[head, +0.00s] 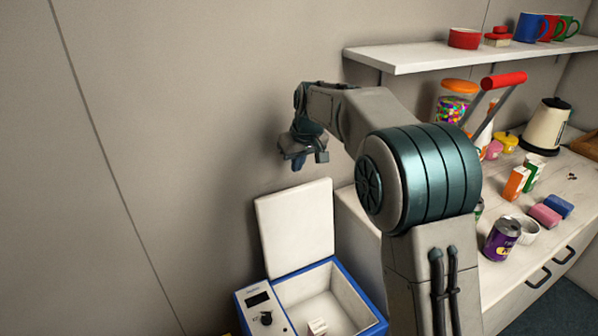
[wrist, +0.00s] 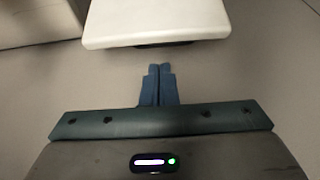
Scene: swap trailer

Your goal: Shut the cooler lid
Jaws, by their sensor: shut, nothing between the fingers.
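The cooler (head: 354,279) is a blue and white box on the floor at the bottom of the head view. Its white lid (head: 296,228) stands open, upright at the back near the wall. A small pale item (head: 317,327) lies inside the cooler. My gripper (head: 299,163) is in the air above the lid, apart from it. In the wrist view my gripper (wrist: 159,70) has its blue fingers together and empty. The lid (wrist: 155,20) shows there beyond the fingertips, with a gap between.
A white counter (head: 555,190) with a purple can (head: 501,240), cartons and a kettle (head: 546,124) stands right of the cooler. A shelf (head: 430,56) with mugs hangs above it. The wall on the left is bare.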

